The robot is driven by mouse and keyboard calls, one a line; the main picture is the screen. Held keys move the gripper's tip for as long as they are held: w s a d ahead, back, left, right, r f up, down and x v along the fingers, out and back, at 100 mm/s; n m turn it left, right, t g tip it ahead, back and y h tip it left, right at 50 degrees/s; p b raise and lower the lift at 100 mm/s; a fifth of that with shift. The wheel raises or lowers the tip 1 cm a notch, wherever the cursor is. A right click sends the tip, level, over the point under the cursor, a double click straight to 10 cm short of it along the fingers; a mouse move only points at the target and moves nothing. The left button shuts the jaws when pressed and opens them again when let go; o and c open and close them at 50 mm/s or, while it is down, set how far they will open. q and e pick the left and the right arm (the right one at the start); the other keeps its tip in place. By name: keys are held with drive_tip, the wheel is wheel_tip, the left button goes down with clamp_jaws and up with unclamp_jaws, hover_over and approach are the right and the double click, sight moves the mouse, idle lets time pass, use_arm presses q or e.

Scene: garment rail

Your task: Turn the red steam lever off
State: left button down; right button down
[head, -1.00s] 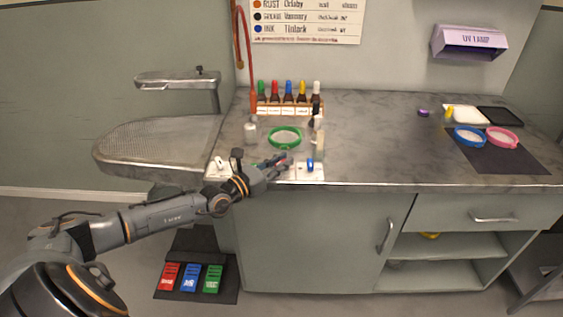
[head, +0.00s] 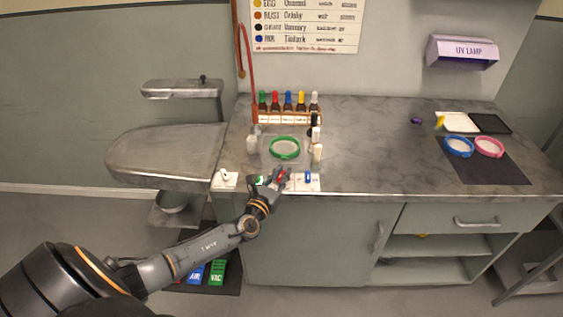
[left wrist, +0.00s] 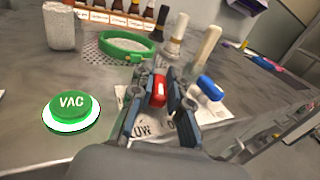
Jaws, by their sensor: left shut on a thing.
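The red lever (left wrist: 158,92) shows between the two fingers of my left gripper (left wrist: 160,104) in the left wrist view. The fingers are shut on it. In the head view my left gripper (head: 279,178) is at the counter's front edge, and it partly hides the lever. A blue lever (left wrist: 210,88) stands just right of the fingers; it also shows in the head view (head: 308,176). A white printed plate (left wrist: 140,129) lies under the gripper, its lettering partly covered. My right gripper is not in view.
A green VAC button (left wrist: 72,108) is left of the gripper. Behind it are a green-rimmed hoop (head: 285,147), small bottles and a rack of coloured bottles (head: 289,117). A white switch plate (head: 225,178) lies left. The counter's right middle (head: 375,150) is clear.

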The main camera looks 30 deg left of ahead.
use_arm(q)
drive_tip(key=shift+d+r+n+y+p, duration=0.15)
drive_tip(key=shift+n+y+p, duration=0.5)
drive_tip(key=shift+n+y, duration=0.4)
drive_tip(key=shift+n+g+y, duration=0.45)
drive_tip(key=shift+g+y, duration=0.15)
drive_tip(key=shift+y, duration=0.55)
drive_tip(key=shift+n+g+y, duration=0.6)
drive_tip(key=shift+n+y, duration=0.2)
drive_tip(key=shift+y, duration=0.3)
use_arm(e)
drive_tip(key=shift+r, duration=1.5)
use_arm(q)
drive_tip(key=shift+p, duration=0.3)
drive_tip(key=c, duration=1.3)
unclamp_jaws()
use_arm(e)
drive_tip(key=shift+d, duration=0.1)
